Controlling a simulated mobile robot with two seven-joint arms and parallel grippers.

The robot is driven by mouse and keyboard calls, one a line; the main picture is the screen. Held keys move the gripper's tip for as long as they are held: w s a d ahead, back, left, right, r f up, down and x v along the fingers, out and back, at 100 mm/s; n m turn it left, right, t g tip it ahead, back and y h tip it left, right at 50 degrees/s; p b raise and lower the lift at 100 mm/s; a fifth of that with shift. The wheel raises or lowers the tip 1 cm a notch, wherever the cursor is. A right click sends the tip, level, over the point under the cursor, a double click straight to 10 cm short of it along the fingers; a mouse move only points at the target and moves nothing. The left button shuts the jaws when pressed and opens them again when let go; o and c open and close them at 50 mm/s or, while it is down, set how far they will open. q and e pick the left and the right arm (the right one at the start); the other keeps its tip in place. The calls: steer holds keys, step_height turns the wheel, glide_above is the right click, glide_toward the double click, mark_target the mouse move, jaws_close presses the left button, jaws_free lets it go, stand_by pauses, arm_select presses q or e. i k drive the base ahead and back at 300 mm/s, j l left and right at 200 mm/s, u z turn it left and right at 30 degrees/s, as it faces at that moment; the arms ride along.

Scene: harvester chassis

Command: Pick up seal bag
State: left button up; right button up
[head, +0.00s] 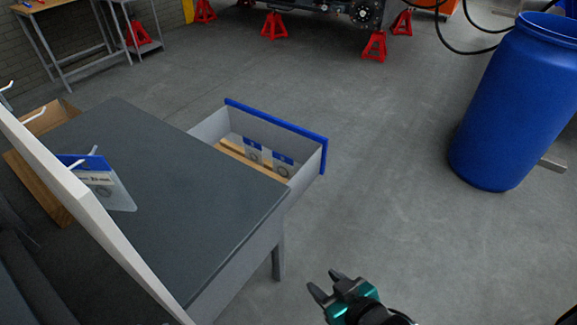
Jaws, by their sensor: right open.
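Two small pale bags with blue tops and a ring shape on each stand in the open drawer (232,103): one bag (253,151) on the left and one bag (284,164) on the right. A larger clear bag (115,193) with a blue top and a white label hangs at a hook on the white panel at left. I cannot tell which of these is the seal bag. My right gripper (323,285) is open and empty, low in the view, in front of the drawer and apart from it. My left gripper is out of view.
The dark bench top (190,205) lies between the white panel (85,210) and the drawer. A blue barrel (505,110) stands at right. Red jack stands (374,48) hold up a chassis at the back. The floor between drawer and barrel is clear.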

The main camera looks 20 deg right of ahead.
mark_target(285, 168)
steer(key=i+z, duration=0.1)
steer(key=z, duration=0.45)
steer(key=k+j+u, duration=0.15)
steer(key=k+u, duration=0.25)
steer(key=k, duration=0.3)
steer(key=i+l+u, duration=0.1)
steer(key=u, duration=0.3)
steer(key=i+l+u, duration=0.1)
steer(key=u, duration=0.35)
steer(key=i+l, duration=0.15)
steer(key=l, duration=0.3)
steer(key=i+l, duration=0.2)
steer(key=l, duration=0.3)
steer(key=i+l, duration=0.15)
steer(key=l, duration=0.3)
steer(key=i+l, duration=0.15)
steer(key=l, duration=0.3)
steer(key=i+l, duration=0.2)
steer(key=l, duration=0.25)
steer(key=i+l, duration=0.15)
steer(key=l, duration=0.35)
steer(key=i+l, duration=0.15)
steer(key=l, duration=0.3)
steer(key=i+l, duration=0.2)
steer(key=l, duration=0.25)
